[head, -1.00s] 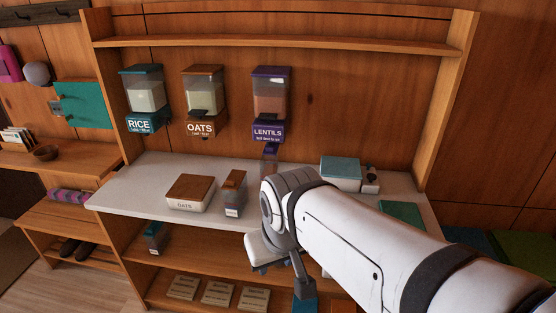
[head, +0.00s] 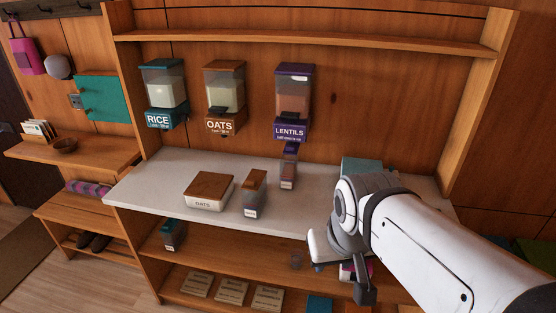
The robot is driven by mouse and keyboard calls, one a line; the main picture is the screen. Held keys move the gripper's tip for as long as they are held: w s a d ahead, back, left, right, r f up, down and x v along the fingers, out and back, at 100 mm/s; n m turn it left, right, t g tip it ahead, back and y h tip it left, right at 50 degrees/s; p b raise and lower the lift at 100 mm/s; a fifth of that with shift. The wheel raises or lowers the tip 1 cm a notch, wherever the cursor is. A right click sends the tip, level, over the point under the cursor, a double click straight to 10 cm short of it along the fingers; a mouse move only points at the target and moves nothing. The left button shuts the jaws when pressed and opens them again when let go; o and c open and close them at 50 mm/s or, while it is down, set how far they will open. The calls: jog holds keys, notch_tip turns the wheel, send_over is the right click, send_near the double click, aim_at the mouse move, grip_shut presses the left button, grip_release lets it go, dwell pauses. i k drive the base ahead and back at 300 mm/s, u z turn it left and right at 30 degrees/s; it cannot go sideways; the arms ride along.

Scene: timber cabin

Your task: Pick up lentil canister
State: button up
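The lentil canister (head: 289,168), slim and clear with a purple lid, stands upright on the white counter (head: 150,190). It is directly below the purple-topped LENTILS dispenser (head: 293,100) on the back wall. My gripper (head: 318,266) is low in front of the counter's edge, below and right of the canister and apart from it.
A brown-lidded canister (head: 255,193) and a wide OATS box (head: 209,191) stand left of the lentil canister. A teal-lidded box (head: 365,168) behind my arm is partly hidden. RICE (head: 164,95) and OATS (head: 225,95) dispensers hang left. The shelf below holds a teal canister (head: 172,235).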

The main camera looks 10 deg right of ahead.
aim_at(289, 169)
jog(key=i, duration=0.95)
